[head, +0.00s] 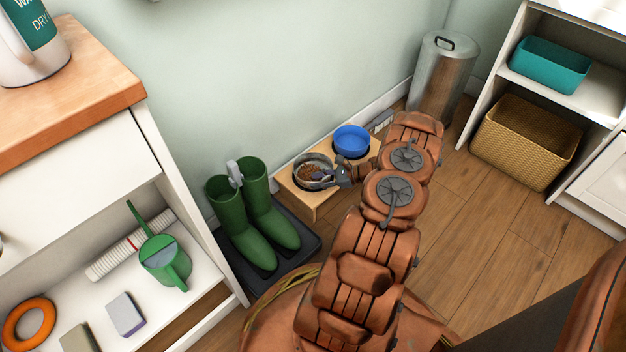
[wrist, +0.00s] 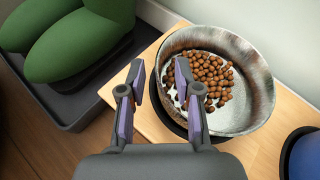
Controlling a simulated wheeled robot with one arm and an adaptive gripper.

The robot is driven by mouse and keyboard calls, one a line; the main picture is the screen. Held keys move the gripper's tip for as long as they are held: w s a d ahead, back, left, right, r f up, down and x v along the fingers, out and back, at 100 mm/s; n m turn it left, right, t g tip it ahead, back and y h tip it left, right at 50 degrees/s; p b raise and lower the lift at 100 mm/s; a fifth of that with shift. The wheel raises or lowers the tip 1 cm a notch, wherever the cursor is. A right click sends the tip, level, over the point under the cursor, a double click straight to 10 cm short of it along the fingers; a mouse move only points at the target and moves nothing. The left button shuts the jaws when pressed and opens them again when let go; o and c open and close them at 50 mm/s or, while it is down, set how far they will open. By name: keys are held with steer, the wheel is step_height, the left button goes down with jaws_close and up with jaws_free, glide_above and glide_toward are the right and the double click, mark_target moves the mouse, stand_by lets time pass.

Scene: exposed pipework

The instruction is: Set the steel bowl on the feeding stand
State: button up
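The steel bowl (head: 313,163) holds brown kibble and sits at the left opening of the wooden feeding stand (head: 301,205). In the wrist view the steel bowl (wrist: 250,85) is over a dark round ring in the stand top (wrist: 125,85); whether it is fully seated I cannot tell. My gripper (head: 338,178) is at the bowl's near side. In the wrist view my gripper (wrist: 160,82) has its fingers apart, one outside the bowl and one over its near-left rim. My fingers partly hide that rim.
A blue bowl (head: 351,140) fills the stand's right place. Green boots (head: 262,213) stand on a dark tray (head: 304,238) left of the stand. A metal bin (head: 441,80) stands behind right, near a wicker basket (head: 525,140). Floor at right (head: 480,230) is clear.

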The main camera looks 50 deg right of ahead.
steer(key=p+v, duration=0.3)
steer(key=v, duration=0.6)
steer(key=w+a+r+n+g+y, duration=0.3)
steer(key=w+a+r+n+g, duration=0.35)
steer(key=a+r, duration=0.8)
steer(key=a+r+n+g, duration=0.5)
steer(key=a+r+n, duration=0.3)
steer(key=a+r, duration=0.6)
steer(key=s+a+r+n+g+h, duration=0.1)
steer(key=s+a+r+n+h, duration=0.15)
steer(key=s+a, duration=0.3)
steer(key=s+a+r+n+g+h, duration=0.25)
steer(key=s+a+n, duration=0.2)
steer(key=a, duration=0.25)
steer(key=s+r+n+h, duration=0.1)
steer(key=s+n+h, duration=0.1)
steer(key=s, duration=0.6)
steer(key=s+a+r+n+h, duration=0.1)
steer(key=s+r+n+h, duration=0.1)
steer(key=s, duration=0.6)
steer(key=shift+s+r+n+h, duration=0.35)
steer(key=shift+n+h, duration=0.45)
steer(key=shift+n, duration=0.15)
